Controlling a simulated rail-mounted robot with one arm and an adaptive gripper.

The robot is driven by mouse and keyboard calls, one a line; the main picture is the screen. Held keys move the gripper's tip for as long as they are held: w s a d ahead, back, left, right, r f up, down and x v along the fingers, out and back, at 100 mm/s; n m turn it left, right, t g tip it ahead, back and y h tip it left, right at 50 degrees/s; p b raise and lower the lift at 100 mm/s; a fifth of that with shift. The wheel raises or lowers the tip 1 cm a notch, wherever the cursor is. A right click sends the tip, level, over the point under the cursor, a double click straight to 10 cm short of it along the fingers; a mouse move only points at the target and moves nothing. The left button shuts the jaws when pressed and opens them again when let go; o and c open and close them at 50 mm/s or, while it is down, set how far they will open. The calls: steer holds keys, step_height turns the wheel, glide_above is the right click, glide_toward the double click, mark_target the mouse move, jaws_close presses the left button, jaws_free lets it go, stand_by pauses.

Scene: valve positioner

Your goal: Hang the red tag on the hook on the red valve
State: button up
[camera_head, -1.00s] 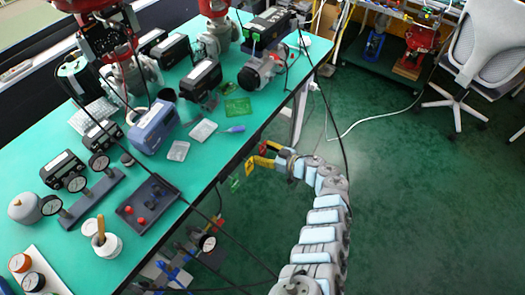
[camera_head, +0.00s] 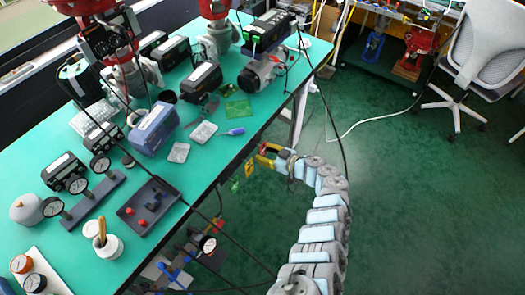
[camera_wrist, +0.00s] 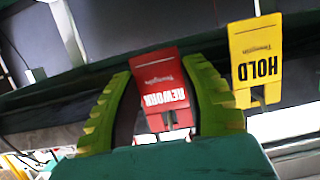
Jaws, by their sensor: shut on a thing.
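The red tag (camera_wrist: 160,88), with upside-down "REWORK" lettering, sits between the green fingers of my gripper (camera_wrist: 157,68) in the wrist view. My gripper is shut on it. In the head view my gripper (camera_head: 266,153) is beside the table's right edge, low over the floor side. A red valve (camera_head: 420,40) stands low at the upper right, far from my gripper. Other red-topped valve assemblies (camera_head: 105,38) stand at the table's back left. I cannot make out the hook in either view.
A yellow "HOLD" tag (camera_wrist: 256,55) hangs just right of my gripper, and shows in the head view (camera_head: 249,168). The green table (camera_head: 215,160) carries gauges, boxes and a dark tray (camera_head: 130,215). An office chair (camera_head: 490,50) is at right. The green floor (camera_head: 430,200) is clear.

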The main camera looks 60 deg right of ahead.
steer(key=shift+r, duration=0.25)
steer(key=shift+s, duration=0.15)
steer(key=shift+s+a+p, duration=0.15)
steer(key=shift+s+p, duration=0.3)
steer(key=shift+s, duration=0.75)
steer(key=shift+s+a+p, duration=0.1)
steer(key=shift+s+p, duration=0.35)
steer(key=shift+s, duration=0.7)
